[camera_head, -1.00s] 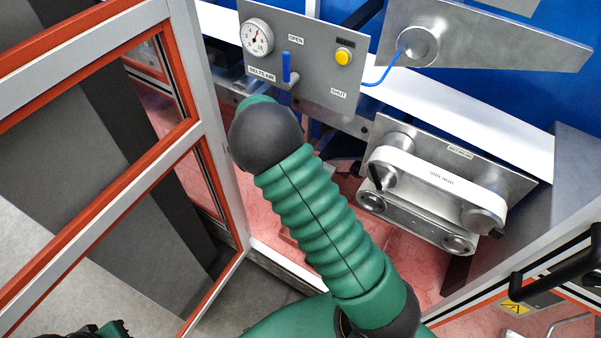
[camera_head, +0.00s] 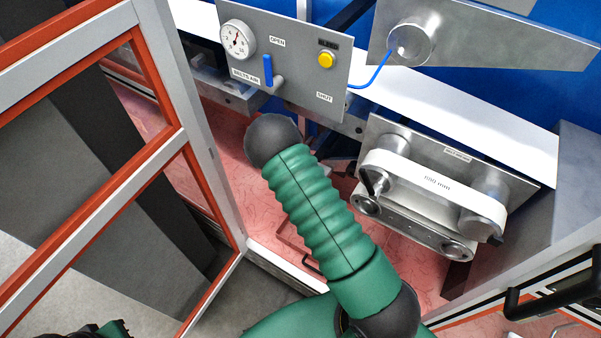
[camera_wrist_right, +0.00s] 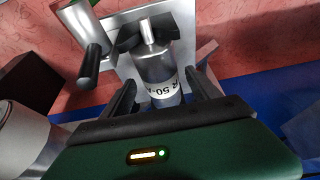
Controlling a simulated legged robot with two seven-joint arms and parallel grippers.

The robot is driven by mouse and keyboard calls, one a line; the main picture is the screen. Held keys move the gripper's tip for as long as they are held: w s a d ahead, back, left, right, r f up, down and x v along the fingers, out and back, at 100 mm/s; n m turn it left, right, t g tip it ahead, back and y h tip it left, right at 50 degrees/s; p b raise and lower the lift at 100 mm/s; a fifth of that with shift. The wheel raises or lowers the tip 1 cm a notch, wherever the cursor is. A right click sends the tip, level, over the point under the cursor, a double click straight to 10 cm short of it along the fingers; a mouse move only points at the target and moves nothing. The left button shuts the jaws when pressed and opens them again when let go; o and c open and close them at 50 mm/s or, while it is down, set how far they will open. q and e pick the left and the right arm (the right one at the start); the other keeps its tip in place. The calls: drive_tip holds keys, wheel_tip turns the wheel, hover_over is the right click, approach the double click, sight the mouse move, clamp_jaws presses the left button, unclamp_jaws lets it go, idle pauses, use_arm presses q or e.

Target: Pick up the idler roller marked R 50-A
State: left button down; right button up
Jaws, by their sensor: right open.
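In the right wrist view a shiny metal roller (camera_wrist_right: 158,68) stands on end with a thin pin on top. My right gripper (camera_wrist_right: 165,88) is open, with one dark finger on each side of the roller. I cannot tell whether the fingers touch it. In the head view my green right arm (camera_head: 320,220) reaches up the middle, and its gripper and the roller cannot be made out there. My left gripper is not in view.
A belt unit (camera_head: 430,185) is at the right in the head view. A grey panel (camera_head: 290,60) with gauge, blue lever and yellow button is above. An orange-edged door frame (camera_head: 185,110) stands at left. A second cylinder (camera_wrist_right: 85,30) is close left of the roller.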

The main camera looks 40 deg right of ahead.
drive_tip(key=shift+d+f, duration=0.2)
drive_tip(key=shift+a, duration=0.3)
drive_tip(key=shift+a+r, duration=0.4)
drive_tip(key=shift+a, duration=0.4)
drive_tip(key=shift+d+f, duration=0.3)
drive_tip(key=shift+d, duration=0.3)
drive_tip(key=c, duration=0.4)
drive_tip(key=shift+d+f, duration=0.15)
drive_tip(key=shift+d, duration=0.1)
drive_tip(key=c, duration=0.5)
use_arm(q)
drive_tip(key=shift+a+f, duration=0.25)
use_arm(e)
drive_tip(key=shift+w+a+r, duration=0.1)
drive_tip(key=shift+a+r, duration=0.1)
drive_tip(key=shift+a, duration=0.25)
clamp_jaws()
